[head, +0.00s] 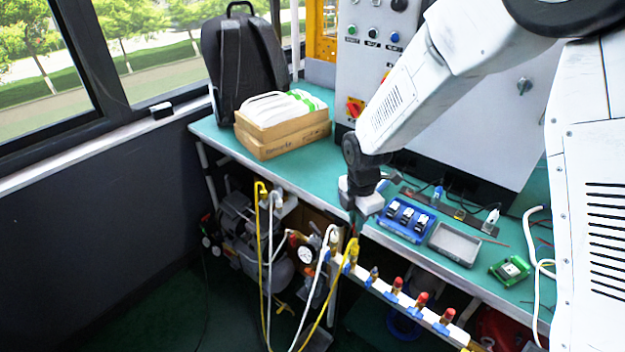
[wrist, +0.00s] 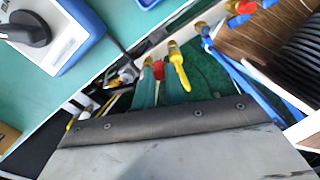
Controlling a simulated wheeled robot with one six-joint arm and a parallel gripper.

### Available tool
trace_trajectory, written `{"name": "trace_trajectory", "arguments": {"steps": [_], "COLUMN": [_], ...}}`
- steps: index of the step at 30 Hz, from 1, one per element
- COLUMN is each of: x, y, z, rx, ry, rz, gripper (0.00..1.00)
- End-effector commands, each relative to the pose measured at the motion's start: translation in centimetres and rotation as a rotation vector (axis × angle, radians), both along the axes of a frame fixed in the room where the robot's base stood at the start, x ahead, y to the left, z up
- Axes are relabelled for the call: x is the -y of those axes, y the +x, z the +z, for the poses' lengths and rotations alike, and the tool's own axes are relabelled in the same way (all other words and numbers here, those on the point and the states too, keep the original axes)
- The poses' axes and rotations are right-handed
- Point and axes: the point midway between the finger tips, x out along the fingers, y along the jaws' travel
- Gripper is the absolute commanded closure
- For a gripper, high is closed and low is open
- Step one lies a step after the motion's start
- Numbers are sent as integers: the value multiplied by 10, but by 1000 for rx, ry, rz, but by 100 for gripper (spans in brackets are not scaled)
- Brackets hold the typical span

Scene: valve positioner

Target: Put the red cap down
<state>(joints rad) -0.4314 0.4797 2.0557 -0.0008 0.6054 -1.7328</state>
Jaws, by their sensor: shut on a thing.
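My gripper (head: 354,218) hangs over the front edge of the teal bench, above the left part of the valve manifold (head: 412,312). In the wrist view its two teal fingers (wrist: 160,88) are closed around a small red cap (wrist: 158,70), of which only a part shows between them. In the head view I cannot make out the held cap. Several other red caps (head: 421,299) stand upright on the manifold to the right. A yellow fitting (wrist: 180,68) shows just beside the fingers in the wrist view.
On the bench (head: 340,165) lie a blue tray (head: 388,228) with small parts, an empty grey tray (head: 455,244) and a green device (head: 510,270). Yellow and white hoses (head: 268,255) hang at the left. A cardboard box (head: 285,140) and backpack (head: 240,65) stand behind.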

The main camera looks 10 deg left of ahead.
Motion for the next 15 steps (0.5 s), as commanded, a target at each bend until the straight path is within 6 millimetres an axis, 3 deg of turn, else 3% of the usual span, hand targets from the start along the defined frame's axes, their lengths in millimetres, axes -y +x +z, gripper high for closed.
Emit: {"name": "trace_trajectory", "arguments": {"steps": [1,6,10,15], "x": [-18,-67,-91,-106], "y": [16,55,72,89], "z": [5,25,35,40], "rx": [4,2,1,-2], "ry": [1,2,1,-1], "rz": [3,3,2,-1], "gripper": [100,100,100,100]}}
